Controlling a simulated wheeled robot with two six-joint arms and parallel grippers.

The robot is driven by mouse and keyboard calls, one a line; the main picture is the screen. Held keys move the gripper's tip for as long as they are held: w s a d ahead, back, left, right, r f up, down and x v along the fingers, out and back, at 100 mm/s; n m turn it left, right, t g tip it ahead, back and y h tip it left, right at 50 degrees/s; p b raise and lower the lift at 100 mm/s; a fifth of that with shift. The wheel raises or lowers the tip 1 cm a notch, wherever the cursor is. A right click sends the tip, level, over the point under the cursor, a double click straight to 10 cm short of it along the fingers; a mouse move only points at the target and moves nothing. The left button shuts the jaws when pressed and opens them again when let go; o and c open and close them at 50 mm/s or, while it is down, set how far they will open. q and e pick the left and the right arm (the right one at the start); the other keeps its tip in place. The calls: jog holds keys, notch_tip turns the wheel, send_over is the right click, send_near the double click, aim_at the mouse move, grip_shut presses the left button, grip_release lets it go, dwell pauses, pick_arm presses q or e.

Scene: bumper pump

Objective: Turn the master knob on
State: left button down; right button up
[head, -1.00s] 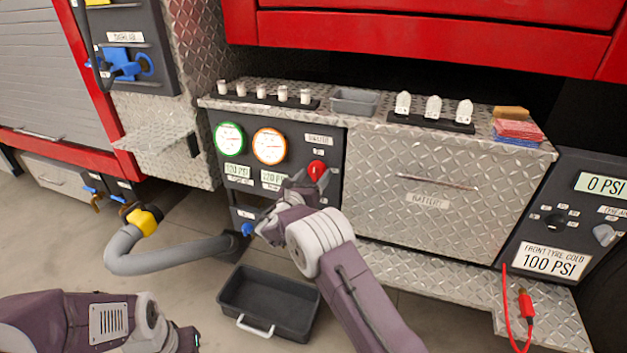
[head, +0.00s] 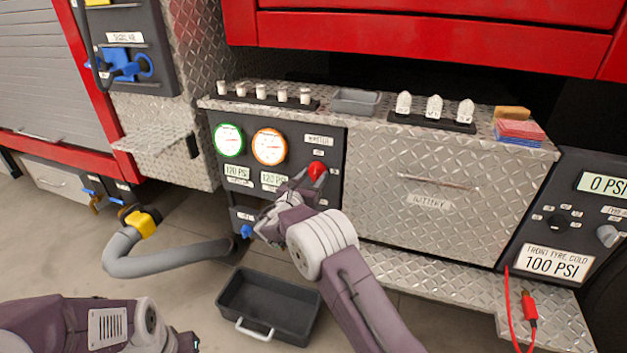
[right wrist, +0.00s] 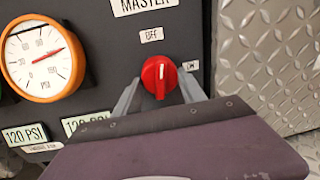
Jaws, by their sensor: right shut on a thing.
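The red master knob (right wrist: 159,77) is on the dark panel below a MASTER label, with an OFF label (right wrist: 152,35) above it and an ON label (right wrist: 191,66) to its right. Its white pointer line is nearly upright, toward OFF. It also shows in the head view (head: 317,170). My right gripper (right wrist: 159,83) has one finger on each side of the knob and is shut on it; it reaches up to the panel in the head view (head: 312,177). My left arm shows at the lower left, but its fingers are not visible.
A green-rimmed gauge (head: 229,140) and an orange-rimmed gauge (head: 269,146) are left of the knob, with 120 PSI displays below. A grey hose (head: 165,260) and a dark bin (head: 268,305) are below the panel. The diamond-plate battery cabinet (head: 430,230) stands right of it.

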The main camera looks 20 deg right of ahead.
jog(key=shift+f+m+b, duration=0.25)
jog(key=shift+m+b, duration=0.4)
jog(key=shift+m, duration=0.35)
jog(key=m+y+b, duration=0.1)
jog(key=m+b, duration=0.9)
jog(key=b, duration=0.3)
jog(key=shift+a+r+m, duration=0.1)
jog(key=shift+a+m, duration=0.05)
jog(key=shift+m, duration=0.15)
jog(key=shift+r+m+y+b, duration=0.3)
jog(key=shift+m+b, duration=0.9)
jog(key=shift+b, duration=0.15)
jog(key=o, duration=1.4)
jog(key=shift+r, duration=0.1)
